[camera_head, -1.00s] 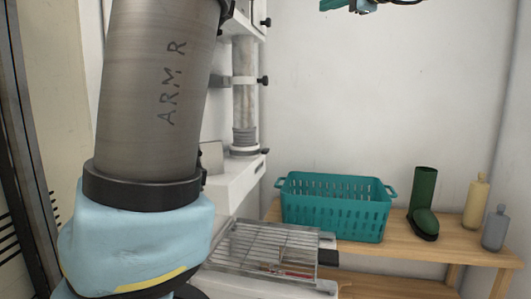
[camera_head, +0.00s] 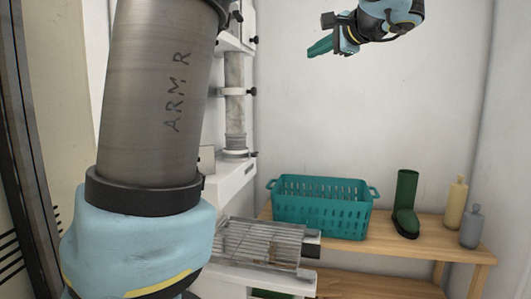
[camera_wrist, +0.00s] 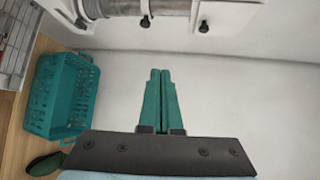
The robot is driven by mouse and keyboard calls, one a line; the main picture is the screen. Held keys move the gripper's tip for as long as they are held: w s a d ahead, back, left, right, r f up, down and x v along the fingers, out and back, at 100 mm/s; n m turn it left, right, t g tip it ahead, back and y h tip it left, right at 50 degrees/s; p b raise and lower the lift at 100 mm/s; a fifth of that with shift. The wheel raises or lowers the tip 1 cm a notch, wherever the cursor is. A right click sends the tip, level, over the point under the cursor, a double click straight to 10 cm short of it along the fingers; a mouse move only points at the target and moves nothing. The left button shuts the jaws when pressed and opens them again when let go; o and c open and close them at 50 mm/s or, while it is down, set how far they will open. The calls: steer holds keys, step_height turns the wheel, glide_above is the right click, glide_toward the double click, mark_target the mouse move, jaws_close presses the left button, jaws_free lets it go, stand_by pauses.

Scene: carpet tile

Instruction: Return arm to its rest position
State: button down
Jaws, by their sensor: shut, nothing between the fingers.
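My gripper (camera_head: 322,46) is raised high at the top right of the head view, in front of the white wall. Its green fingers point left and slightly down. In the wrist view my gripper (camera_wrist: 160,75) has its two green fingers side by side and touching, with nothing between them. Part of my arm, marked "ARM R", fills the left of the head view.
A teal basket (camera_head: 322,212) sits on a wooden bench (camera_head: 435,247) beside a green boot (camera_head: 405,207), a yellow bottle (camera_head: 455,205) and a grey bottle (camera_head: 472,227). A wire rack (camera_head: 262,243) and white wall unit (camera_head: 232,180) stand left of them. The wall area around the gripper is clear.

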steer(key=s+a+f+n+g+h+p, duration=0.15)
steer(key=a+f+g, duration=0.35)
steer(key=f, duration=0.6)
steer(key=a+f+n+g+h+p, duration=0.1)
steer(key=a+f+g+p, duration=0.2)
steer(key=a+f, duration=0.55)
steer(key=s+a+f+n+g+h+p, duration=0.2)
steer(key=s+f+n, duration=0.3)
steer(key=s+f, duration=0.2)
steer(key=s+a+f+n+g+h+p, duration=0.2)
steer(key=s+f+n, duration=0.3)
steer(key=s+f, duration=0.3)
steer(key=shift+s+a+f+g+h+p, duration=0.25)
steer(key=shift+a+f+h+p, duration=0.2)
steer(key=shift+a+f, duration=0.25)
steer(key=c, duration=1.6)
jaws_free()
steer(key=shift+r, duration=0.1)
